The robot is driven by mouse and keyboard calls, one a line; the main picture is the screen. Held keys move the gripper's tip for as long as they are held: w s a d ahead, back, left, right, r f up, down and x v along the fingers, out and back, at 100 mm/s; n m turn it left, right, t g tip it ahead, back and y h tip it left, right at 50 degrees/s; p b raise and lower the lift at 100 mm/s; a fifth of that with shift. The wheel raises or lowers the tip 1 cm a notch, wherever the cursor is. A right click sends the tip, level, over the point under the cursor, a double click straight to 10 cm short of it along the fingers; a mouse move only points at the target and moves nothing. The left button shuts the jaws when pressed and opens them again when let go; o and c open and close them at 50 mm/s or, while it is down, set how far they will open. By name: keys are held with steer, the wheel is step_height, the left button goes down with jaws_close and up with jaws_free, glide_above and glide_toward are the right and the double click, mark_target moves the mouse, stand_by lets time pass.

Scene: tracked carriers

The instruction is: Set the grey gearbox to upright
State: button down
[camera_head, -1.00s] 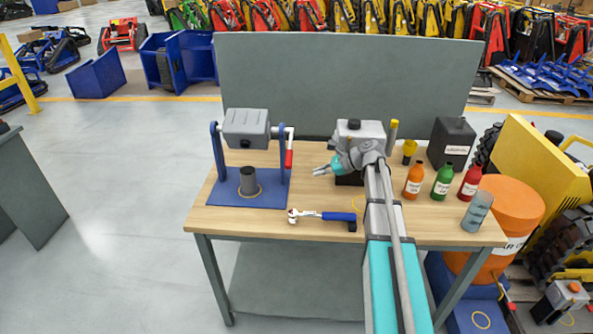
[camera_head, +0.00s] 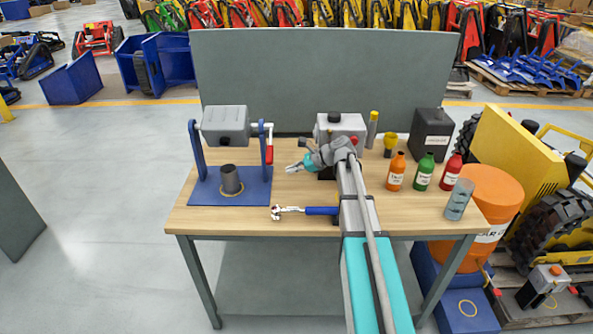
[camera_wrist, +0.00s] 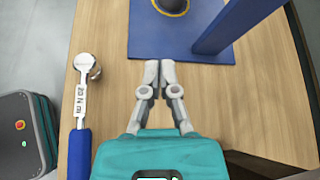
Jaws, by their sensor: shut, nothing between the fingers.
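The grey gearbox (camera_head: 226,119) hangs between the two posts of a blue stand (camera_head: 199,196) on the left of the table. A dark round plug (camera_head: 225,141) shows low on its front side. A crank with a red handle (camera_head: 269,153) is at its right end. My gripper (camera_head: 290,169) is right of the stand, low over the table, apart from the handle. In the wrist view my gripper (camera_wrist: 159,64) has its fingertips together and empty, just short of the blue base plate (camera_wrist: 150,40). The gearbox is out of the wrist view.
A dark grey cup (camera_head: 231,180) stands under the gearbox. A blue-handled wrench (camera_head: 322,211) lies in front of my gripper. Another grey unit (camera_head: 352,126) stands behind my arm. The table's front left is clear.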

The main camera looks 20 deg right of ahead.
steer(key=shift+w+a+r+p, duration=0.2)
steer(key=shift+w+a+p, duration=0.1)
steer(key=shift+a, duration=0.6)
steer(key=shift+w+a+r+p, duration=0.15)
steer(key=shift+a+p, duration=0.1)
steer(key=shift+a, duration=0.7)
steer(key=shift+w+a+r+p, duration=0.2)
steer(key=shift+w+a+p, duration=0.1)
steer(key=shift+a, duration=0.6)
